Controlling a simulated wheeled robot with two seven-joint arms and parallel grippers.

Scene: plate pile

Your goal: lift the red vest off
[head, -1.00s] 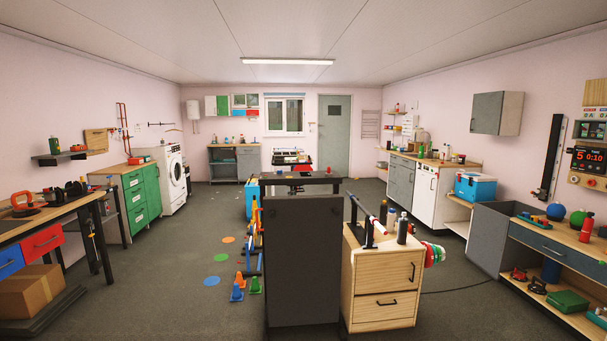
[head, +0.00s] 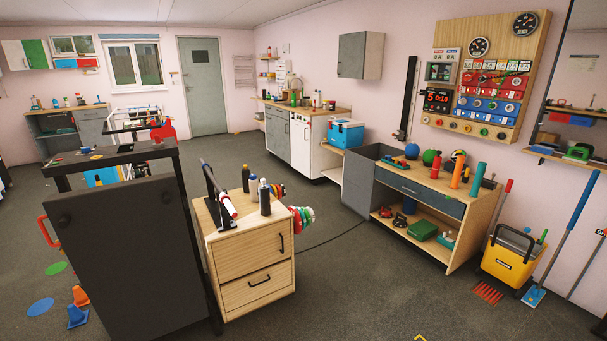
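I cannot make out a red vest for certain in the head view. A red item (head: 163,131) shows behind the dark panel, by a white frame; it is too small to tell what it is. Neither of my grippers is in view.
A tall dark panel (head: 125,255) stands close at left. Beside it is a wooden drawer cabinet (head: 255,265) with bottles on top and coloured discs (head: 302,218) at its right side. A workbench (head: 455,205) and a yellow bucket (head: 510,258) stand at right. Floor between is mostly clear.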

